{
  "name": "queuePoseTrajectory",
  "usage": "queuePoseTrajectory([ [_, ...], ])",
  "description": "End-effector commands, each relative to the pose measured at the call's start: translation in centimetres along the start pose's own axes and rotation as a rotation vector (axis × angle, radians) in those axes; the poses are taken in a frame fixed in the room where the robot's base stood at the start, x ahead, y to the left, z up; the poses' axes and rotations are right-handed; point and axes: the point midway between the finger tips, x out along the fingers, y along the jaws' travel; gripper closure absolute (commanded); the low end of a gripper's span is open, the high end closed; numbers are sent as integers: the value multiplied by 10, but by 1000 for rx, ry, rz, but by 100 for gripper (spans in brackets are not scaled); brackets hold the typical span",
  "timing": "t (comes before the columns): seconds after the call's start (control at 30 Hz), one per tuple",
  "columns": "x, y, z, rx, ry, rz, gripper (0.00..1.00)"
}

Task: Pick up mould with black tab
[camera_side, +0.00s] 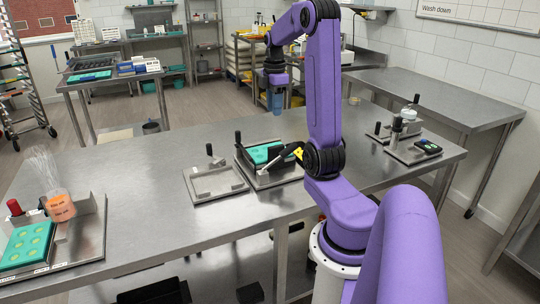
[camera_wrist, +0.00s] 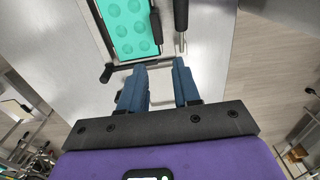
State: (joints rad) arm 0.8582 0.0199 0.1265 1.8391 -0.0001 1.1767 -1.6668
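A teal mould (camera_side: 262,153) with round cavities sits in a metal fixture (camera_side: 243,160) with black handles near the table's middle. In the wrist view this mould (camera_wrist: 128,28) is at the top, beyond my fingertips. A black bar lies along its right edge there; I cannot tell whether this is its tab. A second teal mould (camera_side: 28,245) lies in a fixture at the front left; no black tab is clear on it. My gripper (camera_side: 277,110) points down above the table's far side. In the wrist view its blue fingers (camera_wrist: 158,64) are apart with nothing between them.
An empty metal fixture (camera_side: 215,183) with an upright black handle stands left of the middle one. A scale-like device (camera_side: 428,147) and small hardware stand at the right. The table between left and middle is clear.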

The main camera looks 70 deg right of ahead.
Motion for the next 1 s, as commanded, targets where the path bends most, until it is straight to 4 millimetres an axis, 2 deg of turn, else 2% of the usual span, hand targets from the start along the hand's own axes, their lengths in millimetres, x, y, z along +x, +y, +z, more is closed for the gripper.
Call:
queuePoseTrajectory([
  [0.17, 10, 1, 8, 3, 0, -3, 68],
  [0.7, 106, 0, 7, 3, 0, -4, 68],
  [1.0, 127, 1, 8, 3, 0, -2, 68],
])
